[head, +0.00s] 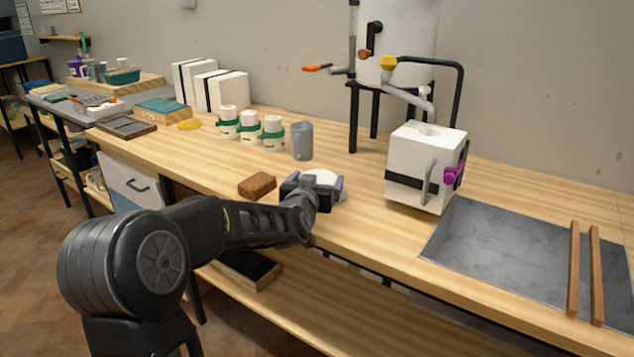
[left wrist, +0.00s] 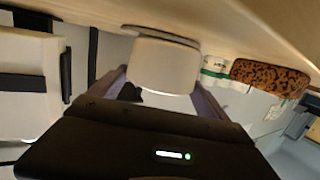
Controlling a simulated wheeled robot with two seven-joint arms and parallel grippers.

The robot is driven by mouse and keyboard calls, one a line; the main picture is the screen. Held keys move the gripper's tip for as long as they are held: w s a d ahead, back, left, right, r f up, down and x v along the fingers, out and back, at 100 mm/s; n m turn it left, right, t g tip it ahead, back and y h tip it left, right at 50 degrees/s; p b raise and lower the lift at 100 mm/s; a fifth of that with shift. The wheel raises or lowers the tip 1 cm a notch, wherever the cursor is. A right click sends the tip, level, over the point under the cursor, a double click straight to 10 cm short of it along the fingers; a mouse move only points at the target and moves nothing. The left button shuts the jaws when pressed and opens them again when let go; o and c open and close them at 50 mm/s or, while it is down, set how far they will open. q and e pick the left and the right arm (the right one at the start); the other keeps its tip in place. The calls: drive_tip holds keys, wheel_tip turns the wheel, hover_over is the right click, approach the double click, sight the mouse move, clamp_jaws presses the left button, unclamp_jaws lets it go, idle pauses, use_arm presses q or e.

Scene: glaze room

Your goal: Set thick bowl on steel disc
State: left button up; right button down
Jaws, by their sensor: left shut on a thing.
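The thick bowl (head: 325,178) is white and sits low over the bench between the fingers of my left gripper (head: 318,189). In the left wrist view the bowl (left wrist: 165,66) is held between both fingers, which are shut on it. The grey steel disc (left wrist: 150,32) shows as a thin rim between the bowl and the wooden bench top. The bowl's edge lies right at the disc; I cannot tell whether they touch. In the head view the gripper hides most of the disc. My right gripper is not in view.
A brown sponge (head: 257,185) lies just left of the gripper. A grey cup (head: 302,141) and white jars with green bands (head: 250,127) stand behind. A white block with a handle (head: 421,165) stands to the right, beside a grey basin (head: 500,250) with two wooden bars.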

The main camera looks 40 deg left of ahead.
use_arm(q)
drive_tip(key=o, duration=1.5)
drive_tip(key=shift+f, duration=0.15)
drive_tip(key=shift+r, duration=0.25)
drive_tip(key=p+v, duration=0.1)
drive_tip(key=v, duration=1.1)
drive_tip(key=shift+f, duration=0.15)
